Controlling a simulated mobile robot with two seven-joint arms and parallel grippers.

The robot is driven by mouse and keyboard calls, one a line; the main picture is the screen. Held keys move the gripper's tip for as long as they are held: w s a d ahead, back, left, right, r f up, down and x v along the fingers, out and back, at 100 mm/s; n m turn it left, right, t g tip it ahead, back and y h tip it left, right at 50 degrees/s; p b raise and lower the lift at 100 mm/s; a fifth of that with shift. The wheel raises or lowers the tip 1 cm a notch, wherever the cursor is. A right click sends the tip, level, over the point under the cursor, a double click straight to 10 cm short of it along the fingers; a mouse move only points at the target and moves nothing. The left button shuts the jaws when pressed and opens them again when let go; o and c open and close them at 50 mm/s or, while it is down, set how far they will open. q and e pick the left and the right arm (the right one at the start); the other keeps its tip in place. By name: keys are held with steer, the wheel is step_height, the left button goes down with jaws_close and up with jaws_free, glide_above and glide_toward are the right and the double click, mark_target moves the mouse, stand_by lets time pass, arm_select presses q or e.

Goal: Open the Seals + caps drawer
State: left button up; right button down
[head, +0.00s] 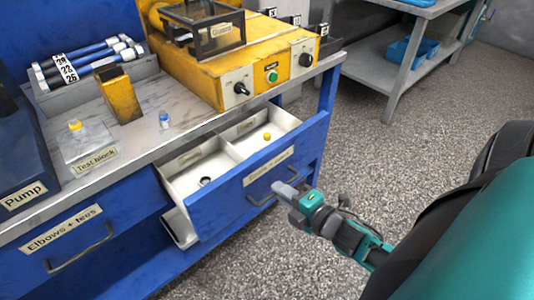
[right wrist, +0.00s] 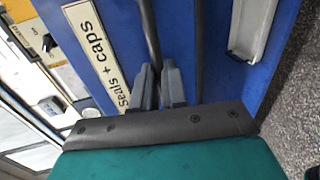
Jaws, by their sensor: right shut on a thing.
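The blue Seals + caps drawer (head: 285,158) is pulled out from the bench, its white inside showing. It has a left compartment with a dark ring (head: 205,181) and a right compartment with a small yellow cap (head: 267,136). Its grey bar handle (head: 258,199) is on the front panel, below the label. In the right wrist view my fingers (right wrist: 160,88) meet at the handle beside the "Seals + caps" label (right wrist: 97,52). My left gripper is not in view.
The Elbows + tees drawer (head: 70,240) is at the left, closed. The bench top holds a yellow control box (head: 235,65), a test block (head: 88,142) and a pump (head: 25,170). A grey shelf (head: 385,70) stands beyond. The speckled floor right of the drawer is clear.

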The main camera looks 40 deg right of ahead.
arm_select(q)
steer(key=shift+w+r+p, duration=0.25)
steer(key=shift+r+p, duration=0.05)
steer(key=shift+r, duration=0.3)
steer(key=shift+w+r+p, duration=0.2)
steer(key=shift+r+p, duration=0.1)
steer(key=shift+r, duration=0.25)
arm_select(e)
steer(key=f+v, duration=0.1)
steer(key=v, duration=0.5)
steer(key=shift+s, duration=0.3)
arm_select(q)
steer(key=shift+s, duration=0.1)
arm_select(e)
steer(key=shift+f, duration=0.1)
steer(key=c, duration=1.2)
jaws_free()
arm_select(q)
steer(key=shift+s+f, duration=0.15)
arm_select(e)
steer(key=shift+o, duration=0.2)
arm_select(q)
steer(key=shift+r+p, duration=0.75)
arm_select(e)
steer(key=v, duration=1.3)
steer(key=shift+d, duration=0.15)
steer(key=shift+w, duration=0.1)
